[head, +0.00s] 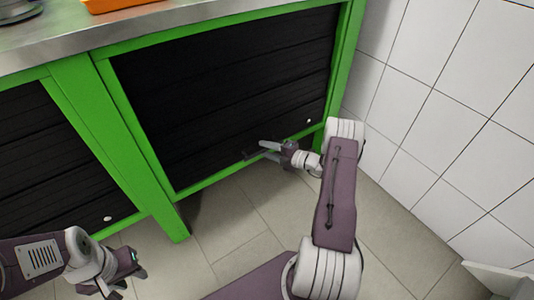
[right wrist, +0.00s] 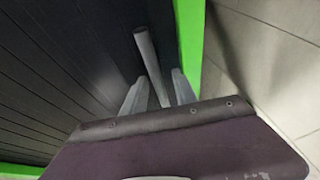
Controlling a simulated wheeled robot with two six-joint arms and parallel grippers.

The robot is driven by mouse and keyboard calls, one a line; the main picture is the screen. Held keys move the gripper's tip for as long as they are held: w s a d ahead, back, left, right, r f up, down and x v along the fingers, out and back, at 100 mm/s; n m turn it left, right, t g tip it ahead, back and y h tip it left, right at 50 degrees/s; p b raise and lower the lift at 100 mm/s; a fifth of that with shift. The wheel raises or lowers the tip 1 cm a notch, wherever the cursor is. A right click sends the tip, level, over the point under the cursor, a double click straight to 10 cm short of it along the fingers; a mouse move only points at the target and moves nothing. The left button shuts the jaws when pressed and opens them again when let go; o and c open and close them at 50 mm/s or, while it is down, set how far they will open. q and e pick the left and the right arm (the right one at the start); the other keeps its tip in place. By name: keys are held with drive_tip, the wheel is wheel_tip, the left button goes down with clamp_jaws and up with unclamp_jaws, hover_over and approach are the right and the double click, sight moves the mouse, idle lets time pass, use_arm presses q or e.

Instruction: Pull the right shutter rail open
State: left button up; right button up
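The right shutter (head: 225,90) is a black slatted panel in a green frame, and it covers its opening. A grey bar, which looks like the shutter rail's handle (head: 270,145), stands out near its lower right part. The handle also shows in the right wrist view (right wrist: 148,55), slanting down between my fingers. My right gripper (head: 256,152) is at this handle. Its fingers (right wrist: 157,90) are apart, one on each side of the bar, with gaps visible. My left gripper (head: 128,280) is low at the left, away from the right shutter; its fingers are too small to judge.
A second black shutter (head: 55,160) lies left of a green post (head: 105,130). A steel worktop (head: 130,25) with an orange object (head: 115,4) is above. A white tiled wall (head: 430,100) stands close at the right. The tiled floor (head: 235,215) in front is clear.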

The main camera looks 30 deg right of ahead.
clamp_jaws()
idle(1.4)
